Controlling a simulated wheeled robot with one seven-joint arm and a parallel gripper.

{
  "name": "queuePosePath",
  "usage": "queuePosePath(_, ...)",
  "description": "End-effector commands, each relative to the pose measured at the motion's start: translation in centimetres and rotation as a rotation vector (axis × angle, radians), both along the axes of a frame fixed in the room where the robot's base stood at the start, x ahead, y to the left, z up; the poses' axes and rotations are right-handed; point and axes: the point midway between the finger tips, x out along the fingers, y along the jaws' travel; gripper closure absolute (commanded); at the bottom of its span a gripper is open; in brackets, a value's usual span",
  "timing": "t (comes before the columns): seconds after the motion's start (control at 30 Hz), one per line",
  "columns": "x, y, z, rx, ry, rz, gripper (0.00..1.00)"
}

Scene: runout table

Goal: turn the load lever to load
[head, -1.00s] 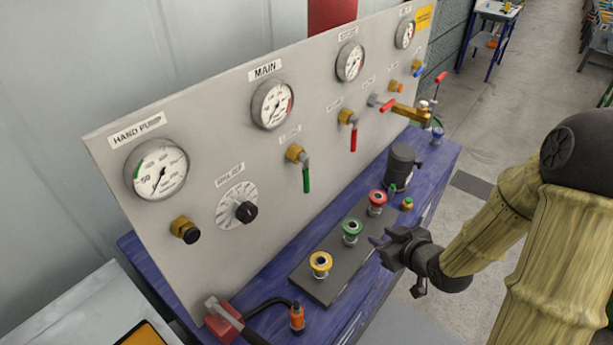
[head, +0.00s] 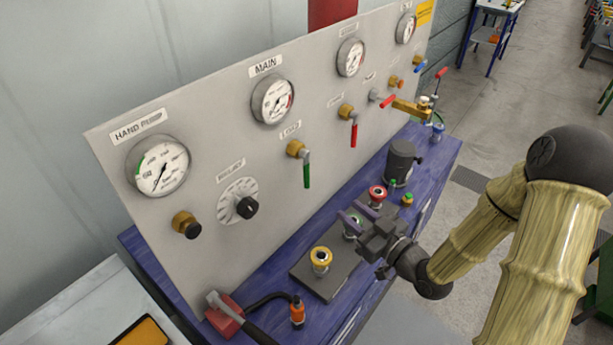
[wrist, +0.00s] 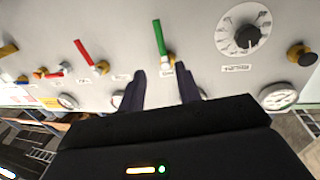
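The green-handled lever (head: 306,170) is on a brass valve on the grey panel, under a small label that seems to read LOAD. Its handle hangs down in the head view. In the wrist view, which sees the panel upside down, the green lever (wrist: 160,40) points up, just beyond and between the fingertips. My gripper (head: 350,209) is open and empty, in front of the panel and apart from the lever. Its two dark fingers also show in the wrist view (wrist: 162,83).
A red-handled lever (head: 354,135) hangs to the right of the green one, and a black dial (head: 246,208) lies to the left. A yellow fitting (head: 321,259), a red fitting (head: 377,194) and a dark cylinder (head: 401,160) stand on the blue bench (head: 270,262).

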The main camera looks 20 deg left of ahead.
Motion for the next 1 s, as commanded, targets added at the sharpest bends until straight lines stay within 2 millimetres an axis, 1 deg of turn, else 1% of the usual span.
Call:
queuePosePath(0.03,0.2,0.4,-0.4,-0.001,-0.004,0.002,0.66)
queuePosePath(0.27,1.1,2.0,-0.3,0.001,-0.004,0.003,0.66)
queuePosePath(0.3,1.4,2.5,0.1,0.002,-0.001,0.004,0.66)
queuePosePath(0.37,2.0,3.2,0.3,0.002,0.000,0.004,0.66)
queuePosePath(0.57,3.7,5.8,0.3,0.002,0.001,0.004,0.66)
queuePosePath(1.0,7.9,12.2,0.3,0.003,0.001,0.003,0.66)
